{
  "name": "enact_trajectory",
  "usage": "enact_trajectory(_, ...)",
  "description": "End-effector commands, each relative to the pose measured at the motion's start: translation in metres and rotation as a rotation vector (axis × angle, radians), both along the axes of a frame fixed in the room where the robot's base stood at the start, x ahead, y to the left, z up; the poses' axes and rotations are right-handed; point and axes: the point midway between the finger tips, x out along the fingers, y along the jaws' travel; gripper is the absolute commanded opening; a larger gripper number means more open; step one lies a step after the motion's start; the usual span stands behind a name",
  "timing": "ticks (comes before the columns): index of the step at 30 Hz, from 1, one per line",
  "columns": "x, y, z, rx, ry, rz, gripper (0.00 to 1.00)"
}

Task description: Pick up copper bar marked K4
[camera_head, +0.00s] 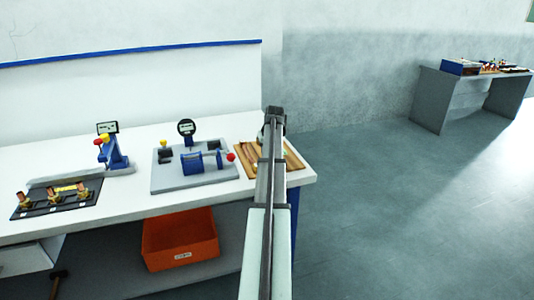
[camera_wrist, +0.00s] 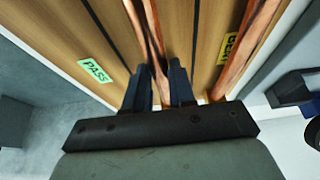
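A wooden tray (camera_head: 292,159) lies at the right end of the white bench, partly hidden behind my arm. In the wrist view its slatted wooden floor (camera_wrist: 105,45) fills the top. A copper bar (camera_wrist: 155,50) runs away between the two fingers of my gripper (camera_wrist: 160,75). The fingers stand close on either side of this bar; I cannot tell whether they touch it. A second copper bar (camera_wrist: 243,48) lies to the right, apart from the fingers. I can read no K4 mark on either bar. In the head view my gripper (camera_head: 274,110) is above the tray, its fingers unclear.
A green PASS label (camera_wrist: 95,70) and a yellow label (camera_wrist: 230,46) are on the tray. A grey fixture with blue clamp (camera_head: 200,162) stands left of the tray. Further left are a dark plate (camera_head: 70,203) with copper parts and a blue device (camera_head: 113,153). An orange bin (camera_head: 180,240) sits below.

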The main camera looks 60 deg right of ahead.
Motion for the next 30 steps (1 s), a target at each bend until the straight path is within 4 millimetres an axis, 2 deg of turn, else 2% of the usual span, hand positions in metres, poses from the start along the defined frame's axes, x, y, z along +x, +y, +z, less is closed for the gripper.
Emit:
enact_trajectory(1,0.000,0.000,0.000,0.000,0.000,0.000,0.19)
enact_trajectory(7,0.000,0.000,0.000,0.000,0.000,0.000,0.00)
enact_trajectory(24,0.000,0.000,0.001,-0.001,-0.001,0.000,0.00)
enact_trajectory(30,0.000,-0.001,0.016,-0.002,-0.001,0.000,0.00)
